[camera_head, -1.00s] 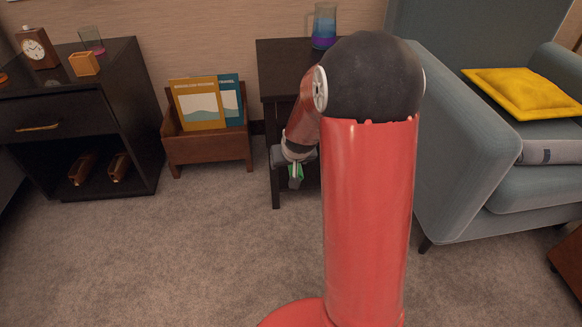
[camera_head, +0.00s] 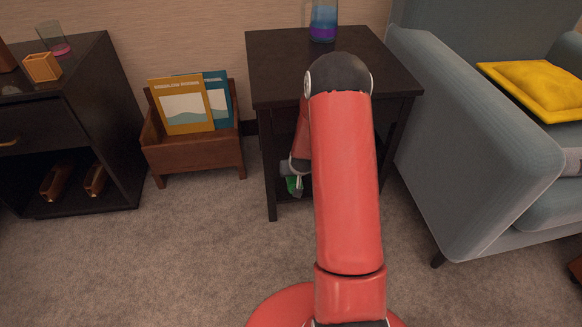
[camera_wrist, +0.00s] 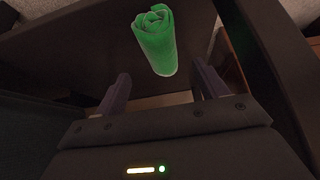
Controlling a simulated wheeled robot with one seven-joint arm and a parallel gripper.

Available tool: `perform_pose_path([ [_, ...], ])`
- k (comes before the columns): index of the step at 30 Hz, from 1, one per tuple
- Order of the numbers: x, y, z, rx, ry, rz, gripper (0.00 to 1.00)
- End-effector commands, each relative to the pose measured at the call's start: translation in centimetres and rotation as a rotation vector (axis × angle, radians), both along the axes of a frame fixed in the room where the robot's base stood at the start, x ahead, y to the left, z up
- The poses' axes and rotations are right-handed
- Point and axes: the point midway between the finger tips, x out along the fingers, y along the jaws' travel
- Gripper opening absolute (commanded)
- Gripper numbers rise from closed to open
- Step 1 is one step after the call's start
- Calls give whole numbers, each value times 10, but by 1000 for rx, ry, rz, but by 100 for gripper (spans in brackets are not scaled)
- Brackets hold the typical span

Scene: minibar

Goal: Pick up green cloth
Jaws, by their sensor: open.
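The green cloth (camera_wrist: 155,42) is rolled into a cylinder and rests on a dark shelf surface in the wrist view. My gripper (camera_wrist: 163,90) is open, with one finger on each side below the cloth in the picture. The cloth lies just beyond the fingertips, roughly centred between them, and is not held. In the head view a small bit of green (camera_head: 293,185) shows beside my gripper, low at the front of the dark side table (camera_head: 275,65). My arm hides most of the gripper and table interior there.
The side table's legs and top closely frame my gripper. A blue-purple pitcher (camera_head: 323,20) stands on top. A wooden magazine rack (camera_head: 195,155) is to the left, a blue armchair (camera_head: 480,140) to the right. Carpet in front is clear.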

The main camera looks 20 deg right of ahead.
Motion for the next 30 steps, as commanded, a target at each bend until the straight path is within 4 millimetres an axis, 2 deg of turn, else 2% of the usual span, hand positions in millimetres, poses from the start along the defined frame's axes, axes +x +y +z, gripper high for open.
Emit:
perform_pose_path([
  [11,18,-5,-34,1,1,-1,72],
  [18,35,-10,-64,0,1,-1,72],
  [28,39,-11,-68,0,1,-1,72],
  [30,39,-11,-68,0,1,-1,63],
])
